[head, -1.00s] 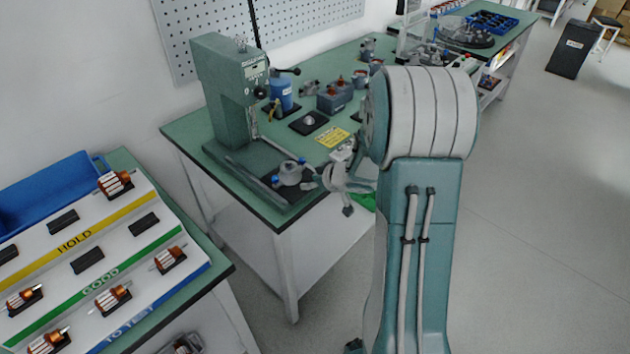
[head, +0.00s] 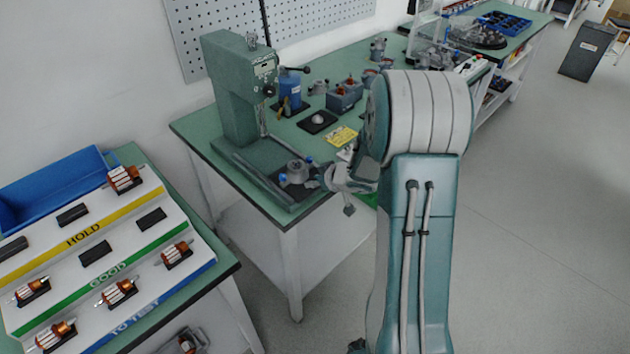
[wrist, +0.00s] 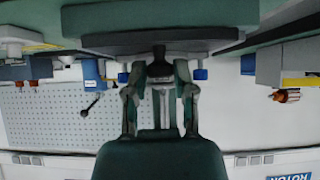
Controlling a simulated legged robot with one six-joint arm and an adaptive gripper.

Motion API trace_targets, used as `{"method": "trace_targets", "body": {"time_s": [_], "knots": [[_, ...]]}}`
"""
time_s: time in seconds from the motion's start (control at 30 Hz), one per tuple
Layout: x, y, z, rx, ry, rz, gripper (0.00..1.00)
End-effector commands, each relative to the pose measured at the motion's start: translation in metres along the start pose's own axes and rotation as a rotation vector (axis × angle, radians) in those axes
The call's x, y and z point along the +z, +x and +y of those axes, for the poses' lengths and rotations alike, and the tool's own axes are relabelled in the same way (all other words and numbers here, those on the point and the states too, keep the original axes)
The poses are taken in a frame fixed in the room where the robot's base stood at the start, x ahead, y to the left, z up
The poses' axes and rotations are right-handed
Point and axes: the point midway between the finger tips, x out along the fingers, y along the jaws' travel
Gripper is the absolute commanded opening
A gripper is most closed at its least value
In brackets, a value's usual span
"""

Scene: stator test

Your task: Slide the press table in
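The green press (head: 240,95) stands on the near end of the green workbench. Its dark press table (head: 252,178) sits low at its foot and reaches toward the bench's front edge. A grey round part (head: 296,171) with blue knobs sits on it. My gripper (head: 330,178) is at the front right of the press table, close beside that part. In the wrist view, my gripper's fingers (wrist: 160,75) stand apart on either side of a dark knob (wrist: 159,68) under the table's dark edge. Narrow gaps show beside the knob, and contact is not clear.
A rack (head: 70,270) marked HOLD, GOOD and TO TEST, holding several rotors, is at the lower left beside a blue bin (head: 50,188). The floor (head: 530,230) at right is clear.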

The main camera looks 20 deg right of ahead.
Motion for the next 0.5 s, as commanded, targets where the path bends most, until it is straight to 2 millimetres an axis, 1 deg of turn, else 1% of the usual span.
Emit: {"method": "trace_targets", "body": {"time_s": [0.37,0.5], "knots": [[0.0004,0.0006,0.0004,0.001,0.001,-0.001,0.11],[-0.0040,0.0061,0.0004,0.000,-0.001,-0.002,0.11]]}}
